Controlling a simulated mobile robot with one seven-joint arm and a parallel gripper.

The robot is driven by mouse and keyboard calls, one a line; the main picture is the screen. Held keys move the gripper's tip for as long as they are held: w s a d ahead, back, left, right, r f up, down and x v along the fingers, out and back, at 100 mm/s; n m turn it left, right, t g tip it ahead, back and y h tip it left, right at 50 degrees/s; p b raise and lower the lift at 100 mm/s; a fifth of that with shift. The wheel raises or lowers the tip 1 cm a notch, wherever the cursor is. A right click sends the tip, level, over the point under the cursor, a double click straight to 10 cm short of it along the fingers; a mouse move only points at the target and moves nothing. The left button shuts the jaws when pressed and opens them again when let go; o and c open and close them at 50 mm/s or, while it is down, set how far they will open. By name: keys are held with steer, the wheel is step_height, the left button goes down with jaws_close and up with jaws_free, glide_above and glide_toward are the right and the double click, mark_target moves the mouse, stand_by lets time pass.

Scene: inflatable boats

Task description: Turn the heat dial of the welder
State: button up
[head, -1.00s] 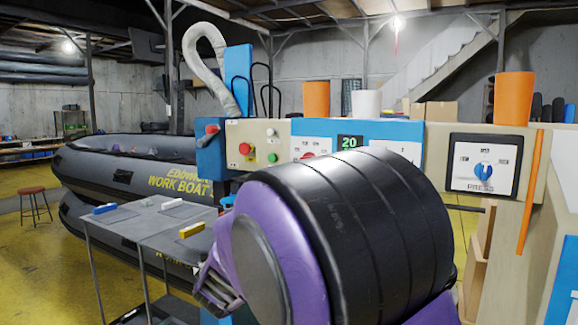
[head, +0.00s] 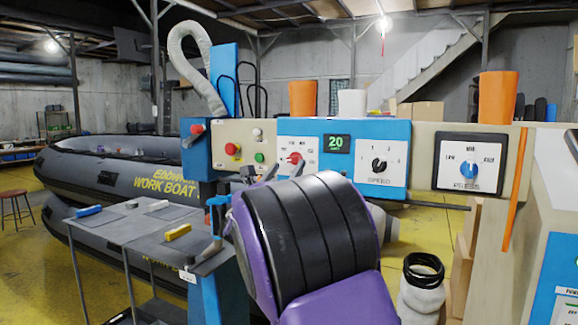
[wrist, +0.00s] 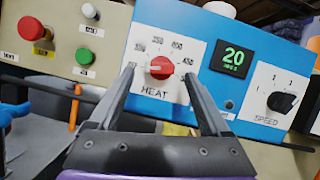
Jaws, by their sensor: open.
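The welder's blue panel (head: 355,134) carries the heat dial (wrist: 161,68), a red knob on a white plate lettered HEAT. In the head view the red heat dial (head: 295,158) sits left of the green display reading 20, partly above my gripper. In the wrist view my gripper (wrist: 160,78) is open, its two fingers spread to either side of the HEAT plate with the red knob between them. I cannot tell whether the fingertips touch the panel. My gripper (head: 262,176) is mostly hidden behind my purple and black arm in the head view.
A black speed dial (wrist: 282,101) is to the right of the display. A beige panel with a red button (wrist: 32,28) and a green button is to the left. A blue pressure dial (head: 468,171) is further right. A grey table (head: 130,232) with small tools stands left.

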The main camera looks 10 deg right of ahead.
mark_target(293, 159)
steer(key=shift+x, duration=1.05)
jaws_close()
